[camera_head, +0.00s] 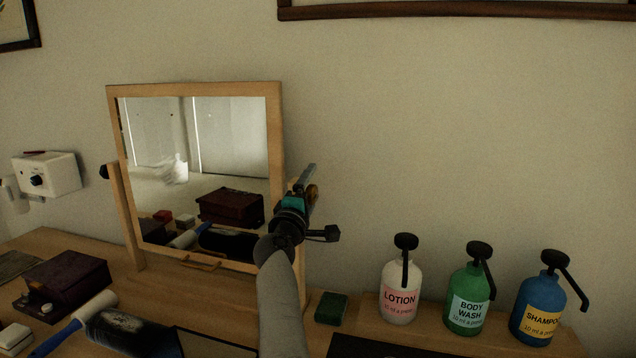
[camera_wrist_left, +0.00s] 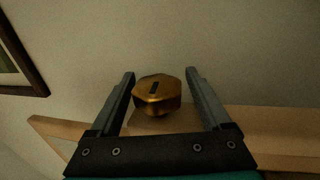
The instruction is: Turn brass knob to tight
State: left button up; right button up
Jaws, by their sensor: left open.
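The brass knob (camera_wrist_left: 158,97) is a faceted, gold-coloured piece with a dark slot mark on its face. In the left wrist view it sits on the end of a wooden post, between the two fingers of my left gripper (camera_wrist_left: 160,80). The fingers are open, with a visible gap on each side of the knob. In the head view my left gripper (camera_head: 309,180) is at the right side of the wooden-framed mirror (camera_head: 275,135). A bit of the brass knob (camera_head: 313,192) shows there, mostly hidden by the gripper. My right gripper is not in view.
Lotion (camera_head: 402,292), body wash (camera_head: 467,303) and shampoo (camera_head: 538,312) pump bottles stand at the right. A green sponge (camera_head: 331,308) lies near the mirror's foot. A dark red box (camera_head: 65,284) and a lint roller (camera_head: 75,322) are at the left.

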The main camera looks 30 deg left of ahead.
pick_arm(q)
jog(key=shift+r, duration=0.1)
jog(key=shift+c, duration=0.2)
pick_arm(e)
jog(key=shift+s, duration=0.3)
pick_arm(q)
grip_shut()
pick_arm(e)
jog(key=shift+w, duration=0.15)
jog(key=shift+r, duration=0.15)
